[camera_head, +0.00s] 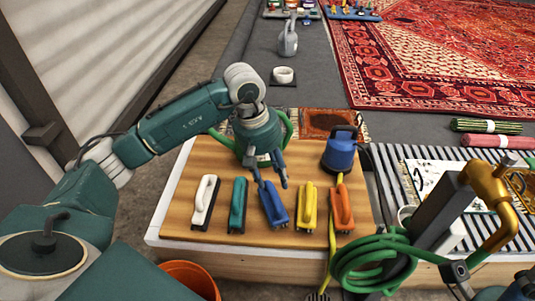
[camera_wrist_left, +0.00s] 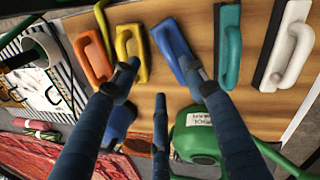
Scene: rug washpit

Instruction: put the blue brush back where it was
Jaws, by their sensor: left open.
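The blue brush (camera_head: 273,207) lies on the wooden board (camera_head: 180,222), in a row between a teal brush (camera_head: 237,204) and a yellow brush (camera_head: 307,208). My left gripper (camera_head: 270,183) is open over the far end of the blue brush. In the left wrist view, the blue brush (camera_wrist_left: 172,45) shows beyond the gripper's spread blue fingers (camera_wrist_left: 160,78). Nothing is clearly held between them, and I cannot tell whether a finger touches the brush. My right gripper is not in view.
A white brush (camera_head: 205,202) and an orange brush (camera_head: 342,208) end the row. A blue pump (camera_head: 340,152) stands behind, near a green container (camera_wrist_left: 197,140). A green hose (camera_head: 375,262) and a brass pipe (camera_head: 487,205) are at the right. An orange bucket (camera_head: 190,278) stands in front.

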